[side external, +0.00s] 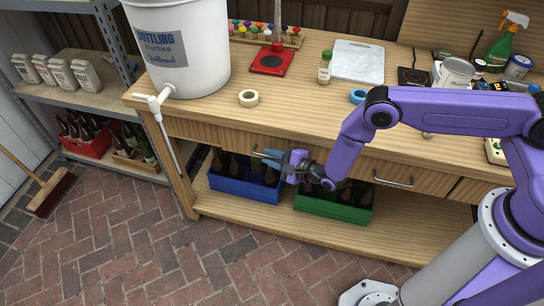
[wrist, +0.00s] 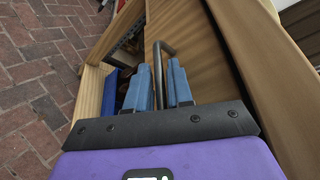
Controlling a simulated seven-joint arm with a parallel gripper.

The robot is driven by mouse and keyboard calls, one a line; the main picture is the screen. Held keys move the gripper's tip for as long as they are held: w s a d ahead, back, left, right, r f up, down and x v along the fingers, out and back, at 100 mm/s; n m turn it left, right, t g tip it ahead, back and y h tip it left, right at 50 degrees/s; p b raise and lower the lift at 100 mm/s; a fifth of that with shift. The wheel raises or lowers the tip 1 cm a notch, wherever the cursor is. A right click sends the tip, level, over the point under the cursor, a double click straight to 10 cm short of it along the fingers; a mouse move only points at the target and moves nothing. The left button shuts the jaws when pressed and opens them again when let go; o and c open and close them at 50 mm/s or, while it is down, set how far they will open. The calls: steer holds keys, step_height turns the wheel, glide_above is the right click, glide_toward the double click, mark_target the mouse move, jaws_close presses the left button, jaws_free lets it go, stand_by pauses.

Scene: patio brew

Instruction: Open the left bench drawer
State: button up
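The left bench drawer (side external: 228,138) has a wooden front under the worktop and looks shut in the side view. Its metal bar handle (wrist: 159,66) shows in the wrist view; in the side view it is mostly hidden behind my fingers. My gripper (side external: 268,158) is at this handle, its blue fingers pointing at the drawer front. In the wrist view my gripper (wrist: 162,88) has one finger on each side of the bar. The fingers are apart, with a narrow gap around the bar; I see no clear grip on it.
A second drawer handle (side external: 393,181) is to the right. A blue crate (side external: 240,186) and a green crate (side external: 335,208) with bottles stand on the shelf below. The brick floor in front is clear.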

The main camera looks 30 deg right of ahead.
jaws_close()
steer(key=s+a, duration=2.2)
steer(key=shift+s+a, duration=0.2)
steer(key=shift+s, duration=0.1)
jaws_free()
